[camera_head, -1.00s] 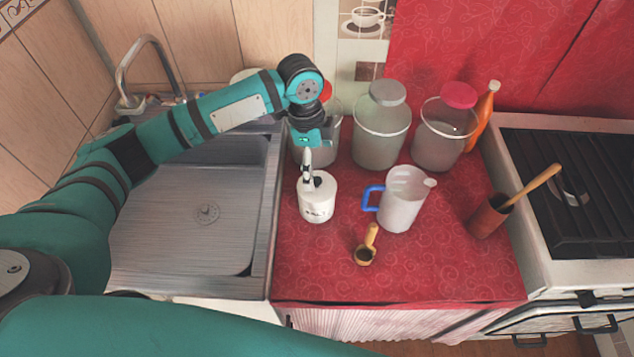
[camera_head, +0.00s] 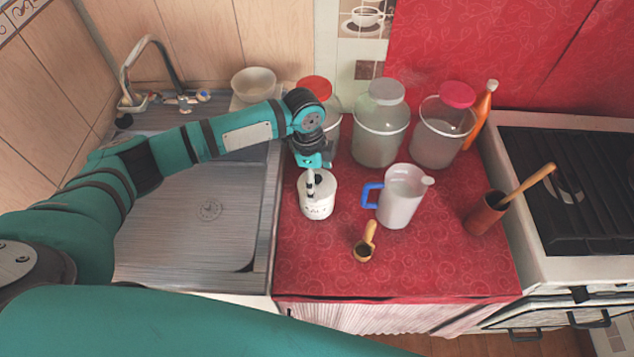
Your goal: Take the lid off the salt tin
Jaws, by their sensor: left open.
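The salt tin (camera_head: 318,206) is a white tin with dark lettering, standing upright on the red oilcloth counter. Its top has a dark knob (camera_head: 319,179), partly hidden by my gripper; the lid's edge is hard to tell from the body. My left gripper (camera_head: 311,190) points down over the tin's top, with its pale fingers close to the knob. It is open; I cannot tell whether it touches the lid. My right gripper is not in view.
A white jug (camera_head: 402,198) with a blue handle stands right of the tin. Several large jars (camera_head: 380,133) stand behind. A brown pot (camera_head: 483,216) with a wooden handle is further right, beside the stove. The sink (camera_head: 180,240) is at left.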

